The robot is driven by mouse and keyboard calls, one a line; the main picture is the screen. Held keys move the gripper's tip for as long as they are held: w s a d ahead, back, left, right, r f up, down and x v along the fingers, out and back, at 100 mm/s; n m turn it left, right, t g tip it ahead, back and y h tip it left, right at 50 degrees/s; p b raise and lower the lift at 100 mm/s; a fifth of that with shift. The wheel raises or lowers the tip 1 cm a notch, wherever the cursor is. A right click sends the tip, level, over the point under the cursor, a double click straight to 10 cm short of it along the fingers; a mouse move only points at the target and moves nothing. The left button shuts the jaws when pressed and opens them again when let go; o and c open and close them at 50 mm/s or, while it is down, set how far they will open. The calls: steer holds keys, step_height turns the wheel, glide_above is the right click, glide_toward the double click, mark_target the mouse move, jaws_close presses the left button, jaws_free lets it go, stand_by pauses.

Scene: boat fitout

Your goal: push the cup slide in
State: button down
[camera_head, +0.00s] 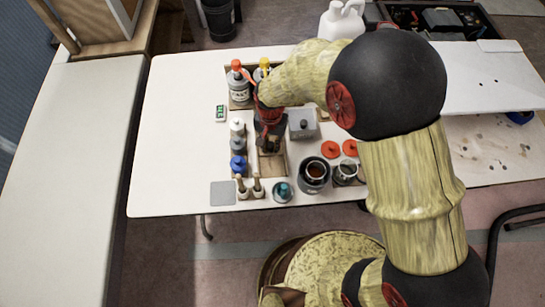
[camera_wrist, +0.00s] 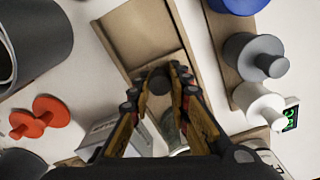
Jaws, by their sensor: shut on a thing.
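The cup slide shows as a light wooden panel (camera_wrist: 140,30) in a wooden frame, in the upper middle of the wrist view. In the head view its wooden bed (camera_head: 272,167) lies on the white table, partly hidden by my gripper (camera_head: 270,140). My gripper (camera_wrist: 162,80) points down at the near end of the panel in the wrist view. Its fingers are closed around a dark round knob (camera_wrist: 158,82) at that end. The fingers partly hide the knob, and I cannot tell how far the slide is in.
A grey box (camera_head: 303,123), red lids (camera_head: 331,149) and a dark pot (camera_head: 314,174) stand on the right. Bottles (camera_head: 238,85) stand behind.

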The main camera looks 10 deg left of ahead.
steer(key=w, duration=0.2)
steer(key=w+a, duration=0.1)
steer(key=w, duration=0.1)
steer(key=shift+w+a+r, duration=0.1)
steer(key=shift+w, duration=0.05)
steer(key=c, duration=1.6)
jaws_free()
steer(key=shift+c, duration=0.2)
step_height(320, 180, up, 12)
steer(key=shift+n, duration=0.3)
